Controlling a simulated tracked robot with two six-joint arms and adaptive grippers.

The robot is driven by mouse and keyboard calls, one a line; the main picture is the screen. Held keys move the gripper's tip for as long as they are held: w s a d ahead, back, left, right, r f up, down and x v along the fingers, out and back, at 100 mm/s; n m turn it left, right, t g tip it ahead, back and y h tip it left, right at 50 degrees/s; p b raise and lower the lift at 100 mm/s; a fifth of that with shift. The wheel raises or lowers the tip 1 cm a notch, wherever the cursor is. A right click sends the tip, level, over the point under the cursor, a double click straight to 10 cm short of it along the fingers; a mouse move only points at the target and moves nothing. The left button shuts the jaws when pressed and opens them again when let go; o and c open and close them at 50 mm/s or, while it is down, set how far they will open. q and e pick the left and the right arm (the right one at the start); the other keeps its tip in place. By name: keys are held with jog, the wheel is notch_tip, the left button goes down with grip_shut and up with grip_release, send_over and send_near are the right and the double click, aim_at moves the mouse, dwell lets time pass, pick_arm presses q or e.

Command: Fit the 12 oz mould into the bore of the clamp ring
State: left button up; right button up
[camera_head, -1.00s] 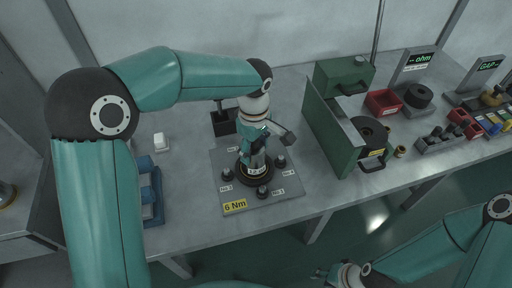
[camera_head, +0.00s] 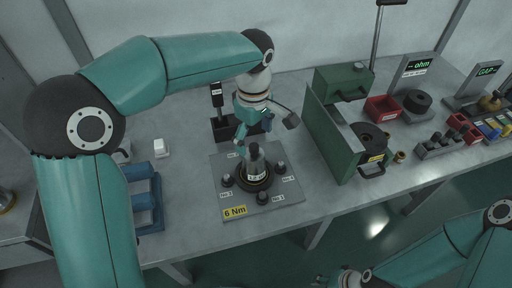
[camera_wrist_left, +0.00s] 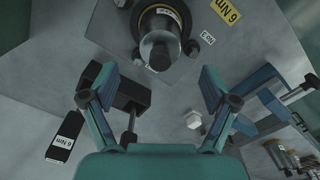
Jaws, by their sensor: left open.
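The dark 12 oz mould (camera_head: 254,160) stands upright in the bore of the black clamp ring (camera_head: 240,183) on the grey base plate. Its white label shows just above the ring. I cannot tell whether it is fully seated. In the left wrist view the mould (camera_wrist_left: 160,47) and ring (camera_wrist_left: 178,18) lie ahead of the fingers. My left gripper (camera_head: 254,130) is open and empty, just above and behind the mould, apart from it. Its spread fingers also show in the left wrist view (camera_wrist_left: 152,84). My right gripper (camera_head: 322,281) is at the bottom edge, mostly cut off.
Several labelled dark bolts (camera_head: 263,197) surround the ring on the base plate (camera_head: 285,205). A black tool holder (camera_head: 222,130) stands behind. A green upright panel (camera_head: 328,138) is on the right, a blue rack (camera_head: 146,200) on the left. Table front is clear.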

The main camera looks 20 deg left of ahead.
pick_arm(q)
notch_tip(320, 180, up, 5)
jog(key=shift+r, duration=0.1)
dwell(0.6)
